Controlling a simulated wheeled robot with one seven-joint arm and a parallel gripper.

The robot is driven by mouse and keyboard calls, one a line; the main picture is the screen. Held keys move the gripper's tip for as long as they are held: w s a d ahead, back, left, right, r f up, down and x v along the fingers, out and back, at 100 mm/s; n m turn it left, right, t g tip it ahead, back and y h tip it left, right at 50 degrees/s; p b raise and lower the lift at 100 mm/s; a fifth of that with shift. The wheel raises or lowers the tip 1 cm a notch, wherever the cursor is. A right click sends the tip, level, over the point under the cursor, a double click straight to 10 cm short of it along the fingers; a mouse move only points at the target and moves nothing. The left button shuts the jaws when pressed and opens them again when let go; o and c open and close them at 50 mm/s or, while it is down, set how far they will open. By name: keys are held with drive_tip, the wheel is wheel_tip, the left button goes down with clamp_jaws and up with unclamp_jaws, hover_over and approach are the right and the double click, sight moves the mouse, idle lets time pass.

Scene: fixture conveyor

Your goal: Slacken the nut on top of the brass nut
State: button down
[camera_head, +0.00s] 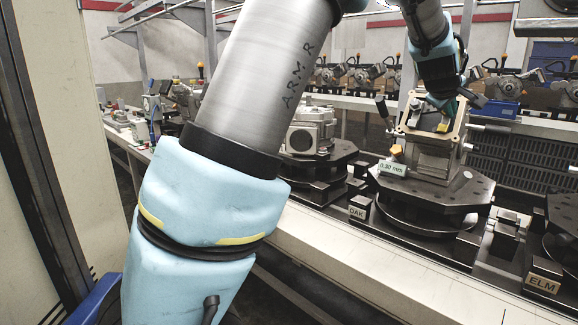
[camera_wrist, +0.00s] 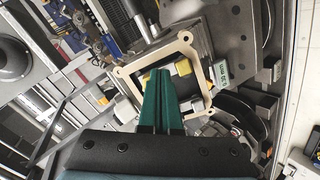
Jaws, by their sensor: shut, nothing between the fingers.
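My gripper (camera_head: 441,104) is at the top of the square-framed fixture (camera_head: 433,163) on the turntable at right. In the wrist view, the green fingers of my gripper (camera_wrist: 160,74) are together, empty, and reach over the frame's opening. A brass-yellow piece (camera_head: 396,151) shows at the fixture's left side, above the "0.30 mm" tag (camera_head: 392,168). Another yellow piece (camera_head: 443,127) shows within the frame, close to my fingers; a yellow piece inside the frame also shows in the wrist view (camera_wrist: 184,67). I cannot make out a separate nut on top of a brass one.
The fixture stands on a dark round turntable (camera_head: 430,196) on the conveyor. Dark blocks marked "OAK" (camera_head: 358,209) and "ELM" (camera_head: 543,285) sit near the front edge. A grey casting (camera_head: 309,130) stands on a turntable to the left. Rods project from the fixture's sides.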

drive_tip(key=shift+w+a+r, duration=0.1)
drive_tip(key=shift+w+r, duration=0.2)
idle(0.5)
drive_tip(key=shift+d+r+p, duration=0.3)
drive_tip(key=shift+r+p, duration=0.25)
drive_tip(key=shift+p, duration=0.75)
idle(0.3)
drive_tip(key=p+v, duration=0.1)
drive_tip(key=v, duration=0.1)
drive_tip(key=p+v, duration=0.2)
drive_tip(key=v, duration=0.1)
drive_tip(key=shift+s+f, duration=0.1)
drive_tip(key=shift+s, duration=0.55)
